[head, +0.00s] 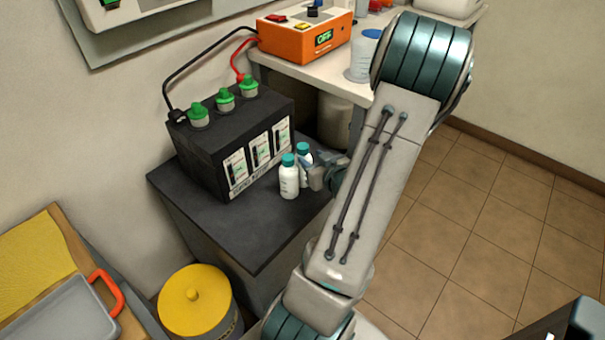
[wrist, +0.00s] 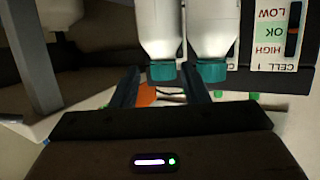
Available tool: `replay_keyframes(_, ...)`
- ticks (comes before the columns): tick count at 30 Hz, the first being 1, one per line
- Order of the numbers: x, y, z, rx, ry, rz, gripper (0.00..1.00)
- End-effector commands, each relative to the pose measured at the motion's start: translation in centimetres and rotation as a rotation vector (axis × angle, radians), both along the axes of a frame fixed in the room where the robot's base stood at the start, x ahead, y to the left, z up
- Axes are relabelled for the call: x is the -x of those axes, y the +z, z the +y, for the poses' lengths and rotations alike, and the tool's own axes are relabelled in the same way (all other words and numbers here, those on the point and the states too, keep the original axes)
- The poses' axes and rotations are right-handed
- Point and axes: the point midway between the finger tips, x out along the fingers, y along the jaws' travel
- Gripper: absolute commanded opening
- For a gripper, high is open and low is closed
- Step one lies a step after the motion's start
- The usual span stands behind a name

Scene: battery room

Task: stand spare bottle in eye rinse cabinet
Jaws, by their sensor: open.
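Two white bottles with teal caps, a front one (head: 289,180) and a rear one (head: 304,152), stand upright close together on a dark grey stand (head: 255,225). I cannot tell which is the spare. My gripper (head: 313,170) is at their right side, open, with its fingers towards them. In the upside-down wrist view, one bottle (wrist: 158,28) lines up with the gap between the fingers (wrist: 160,88). The other bottle (wrist: 212,30) is just right of it, past the right finger's tip. Neither is visibly gripped. I cannot make out an eye rinse cabinet.
A black battery (head: 240,140) with green caps stands close behind the bottles. Cables join it to an orange charger (head: 305,38) on a pale bench (head: 335,75). A yellow-lidded bin (head: 195,300) stands below the stand. Tiled floor (head: 480,220) is clear at right.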

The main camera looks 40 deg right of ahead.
Motion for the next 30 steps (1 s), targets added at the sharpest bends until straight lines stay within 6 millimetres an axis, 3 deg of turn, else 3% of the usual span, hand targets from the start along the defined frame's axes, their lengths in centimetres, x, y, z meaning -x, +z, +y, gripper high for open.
replay_keyframes(6, -0.7, -0.1, -0.1, 0.001, 0.001, 0.000, 0.41)
replay_keyframes(15, -4.8, -0.9, -1.0, -0.001, 0.003, 0.000, 0.41)
replay_keyframes(24, -5.3, -1.0, -1.3, 0.000, -0.001, 0.000, 0.41)
replay_keyframes(25, -5.3, -1.0, -1.3, 0.000, -0.001, 0.000, 0.38)
replay_keyframes(29, -5.3, -1.0, -1.3, 0.000, -0.001, 0.000, 0.02)
replay_keyframes(30, -5.3, -1.0, -1.3, 0.000, -0.001, 0.000, 0.00)
